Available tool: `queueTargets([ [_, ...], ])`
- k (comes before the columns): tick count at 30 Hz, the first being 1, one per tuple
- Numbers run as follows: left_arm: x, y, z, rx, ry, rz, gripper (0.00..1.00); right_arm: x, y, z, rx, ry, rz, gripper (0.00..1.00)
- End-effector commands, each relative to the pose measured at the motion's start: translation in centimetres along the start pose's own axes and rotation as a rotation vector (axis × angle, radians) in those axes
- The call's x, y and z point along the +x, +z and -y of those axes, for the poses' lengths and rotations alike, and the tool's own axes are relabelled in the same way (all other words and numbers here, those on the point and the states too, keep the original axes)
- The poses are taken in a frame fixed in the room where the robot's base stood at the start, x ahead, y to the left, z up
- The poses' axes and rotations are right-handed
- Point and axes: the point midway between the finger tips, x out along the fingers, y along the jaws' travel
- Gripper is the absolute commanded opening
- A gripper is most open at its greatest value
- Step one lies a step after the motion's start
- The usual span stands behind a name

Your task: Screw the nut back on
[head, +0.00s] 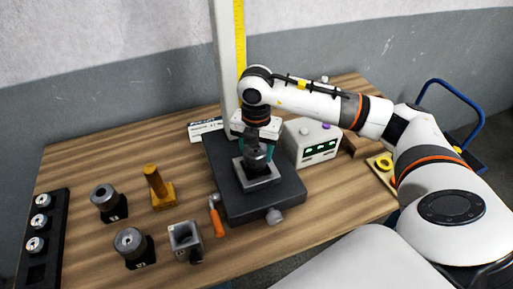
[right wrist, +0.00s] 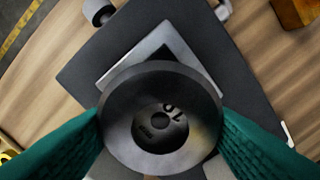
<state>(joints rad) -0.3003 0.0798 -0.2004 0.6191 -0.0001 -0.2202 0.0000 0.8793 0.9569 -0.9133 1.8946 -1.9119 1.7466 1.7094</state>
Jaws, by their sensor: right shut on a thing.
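My right gripper (head: 256,148) points down over the dark base plate (head: 230,185) and is shut on the nut. The nut (head: 255,160) is a dark round ring, above or in a light grey square holder (head: 262,182). In the right wrist view the nut (right wrist: 122,120) sits between the green fingers of the gripper (right wrist: 160,135). A grey disc with markings and a small central hole (right wrist: 160,118) shows inside its ring. I cannot tell whether the nut is threaded onto anything. My left gripper is out of view.
A rack with several silver collets (head: 40,222) stands at far left. Two dark holders (head: 104,198) (head: 130,243), a yellow post (head: 155,184), a grey square block (head: 186,238) and an orange-handled tool (head: 216,217) stand nearby. A white instrument box (head: 312,140) and a pale column (head: 224,60) are behind.

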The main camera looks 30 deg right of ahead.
Motion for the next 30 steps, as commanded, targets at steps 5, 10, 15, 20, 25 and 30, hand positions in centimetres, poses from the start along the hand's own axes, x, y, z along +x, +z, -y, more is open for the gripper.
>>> queueTargets([
  [5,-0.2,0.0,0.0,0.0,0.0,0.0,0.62,-0.1,0.1,0.2,0.107,-0.006,0.001,0.3],
  [10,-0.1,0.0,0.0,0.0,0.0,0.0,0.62,-0.1,0.1,0.2,0.108,-0.007,0.001,0.3],
  [15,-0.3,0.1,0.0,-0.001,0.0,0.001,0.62,-0.2,0.1,0.2,0.159,-0.008,0.002,0.3],
  [20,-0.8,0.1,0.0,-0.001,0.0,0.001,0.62,-0.3,0.1,0.2,0.394,-0.009,0.005,0.3],
  [25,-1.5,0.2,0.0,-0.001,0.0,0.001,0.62,-0.4,0.1,0.3,0.667,-0.01,0.007,0.3],
  [30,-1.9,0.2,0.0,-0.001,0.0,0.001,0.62,-0.4,0.1,0.4,0.867,-0.013,0.007,0.3],
])
